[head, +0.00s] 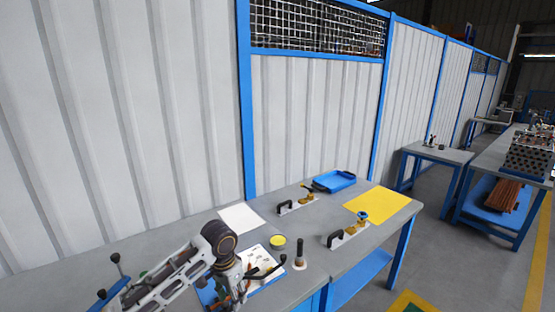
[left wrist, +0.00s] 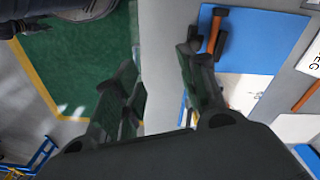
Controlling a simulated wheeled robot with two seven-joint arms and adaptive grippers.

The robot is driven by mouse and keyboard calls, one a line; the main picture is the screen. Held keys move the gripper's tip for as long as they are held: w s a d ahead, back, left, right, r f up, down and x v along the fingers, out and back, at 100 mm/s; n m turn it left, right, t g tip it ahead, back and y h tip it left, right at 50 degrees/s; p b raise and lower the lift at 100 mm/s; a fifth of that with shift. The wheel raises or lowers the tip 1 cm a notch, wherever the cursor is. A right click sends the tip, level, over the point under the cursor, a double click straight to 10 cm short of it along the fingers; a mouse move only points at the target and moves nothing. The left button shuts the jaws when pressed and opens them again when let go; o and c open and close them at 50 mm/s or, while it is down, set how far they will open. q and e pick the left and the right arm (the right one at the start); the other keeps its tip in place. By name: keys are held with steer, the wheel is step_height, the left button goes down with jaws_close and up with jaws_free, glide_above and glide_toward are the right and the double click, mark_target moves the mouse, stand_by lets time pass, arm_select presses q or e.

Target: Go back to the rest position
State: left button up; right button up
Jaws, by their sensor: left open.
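My left arm comes in from the lower left of the head view and bends down at the near part of the workbench (head: 335,262). My left gripper (head: 236,291) is partly hidden by its own wrist there. In the left wrist view, its two fingers (left wrist: 160,88) stand apart with nothing between them. They are over the bench edge, beside a blue mat (left wrist: 262,50) with an orange-handled hammer (left wrist: 215,36). My right gripper is not in view.
The bench holds a white sheet (head: 240,218), a yellow round tin (head: 278,242), a dark upright peg (head: 299,254), two black-handled fixtures (head: 297,203) (head: 347,235), a blue tray (head: 334,181) and a yellow sheet (head: 388,205). A panelled wall (head: 310,120) stands behind. Green floor (left wrist: 80,60) lies left of the bench.

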arm_select(q)
steer(key=shift+s+d+f+t+h, duration=0.5)
steer(key=shift+s+d+f, duration=0.8)
steer(key=shift+s, duration=1.45)
steer(key=shift+s+d+f+t+h, duration=0.45)
steer(key=shift+s+d+f, duration=0.8)
steer(key=shift+s, duration=1.5)
steer(key=s+a+f+n+t+y, duration=0.1)
steer(key=s+a+n, duration=0.1)
steer(key=s+a, duration=0.45)
steer(key=s+a+f+n+y, duration=0.1)
steer(key=s+a+n+y, duration=0.15)
steer(key=s+a, duration=0.4)
step_height(320, 180, down, 33)
steer(key=s+g+h, duration=0.1)
steer(key=s, duration=0.1)
steer(key=s+a+f, duration=0.2)
steer(key=s+f, duration=0.8)
steer(key=s, duration=0.1)
steer(key=s+a+f+g, duration=0.1)
steer(key=s+a+f, duration=0.1)
steer(key=s+f, duration=0.9)
steer(key=shift+a+b, duration=0.4)
steer(key=shift+b, duration=0.05)
